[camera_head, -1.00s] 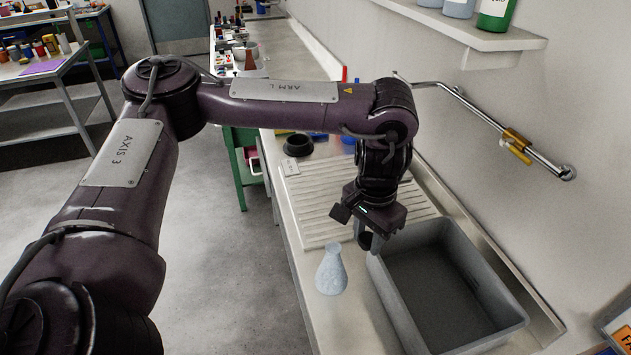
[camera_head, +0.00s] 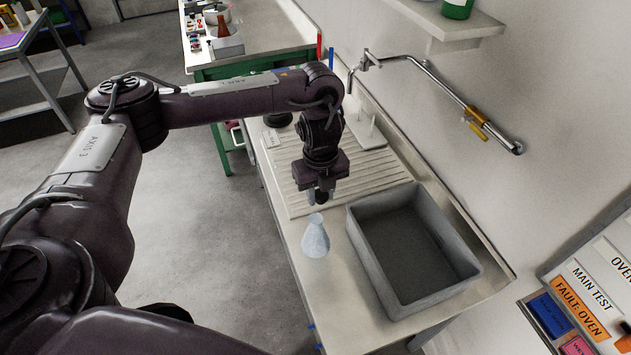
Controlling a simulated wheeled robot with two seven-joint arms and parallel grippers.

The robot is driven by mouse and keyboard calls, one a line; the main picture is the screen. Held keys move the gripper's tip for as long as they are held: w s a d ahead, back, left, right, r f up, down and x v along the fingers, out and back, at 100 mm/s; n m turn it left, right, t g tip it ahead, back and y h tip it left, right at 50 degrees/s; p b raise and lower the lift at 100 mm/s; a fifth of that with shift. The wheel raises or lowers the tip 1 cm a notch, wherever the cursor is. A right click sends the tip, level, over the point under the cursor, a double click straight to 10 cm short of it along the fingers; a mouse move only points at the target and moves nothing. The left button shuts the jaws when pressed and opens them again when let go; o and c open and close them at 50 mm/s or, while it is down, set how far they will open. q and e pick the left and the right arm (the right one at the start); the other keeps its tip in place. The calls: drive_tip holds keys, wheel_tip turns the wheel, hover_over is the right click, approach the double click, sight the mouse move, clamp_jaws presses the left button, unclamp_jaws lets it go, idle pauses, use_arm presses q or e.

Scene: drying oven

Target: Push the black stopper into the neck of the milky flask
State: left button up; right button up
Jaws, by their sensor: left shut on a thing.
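The milky flask (camera_head: 315,240) stands upright on the bench, left of the grey basin, with its narrow neck pointing up. My left gripper (camera_head: 319,196) points down just above and slightly behind the flask's mouth. It is shut on the black stopper (camera_head: 321,198), a small dark piece mostly hidden between the fingers. The stopper looks apart from the neck, but the exact gap is hard to judge from this angle. My right gripper is not in view.
A grey basin (camera_head: 353,240) stands just right of the flask. A ribbed draining board (camera_head: 280,180) lies behind it. The bench's left edge is close to the flask.

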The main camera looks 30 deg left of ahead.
use_arm(q)
drive_tip(key=m, duration=0.1)
drive_tip(key=a+m+p, duration=0.1)
drive_tip(key=m, duration=0.1)
drive_tip(key=shift+s, duration=0.1)
drive_tip(key=shift+a+f+m, duration=0.15)
drive_tip(key=shift+f+m, duration=0.05)
drive_tip(key=shift+m, duration=0.3)
wheel_tip(320, 180, down, 5)
drive_tip(key=b, duration=0.5)
drive_tip(key=shift+r, duration=0.2)
drive_tip(key=shift+f+b, duration=0.6)
drive_tip(key=shift+f, duration=0.4)
drive_tip(key=shift+f, duration=0.55)
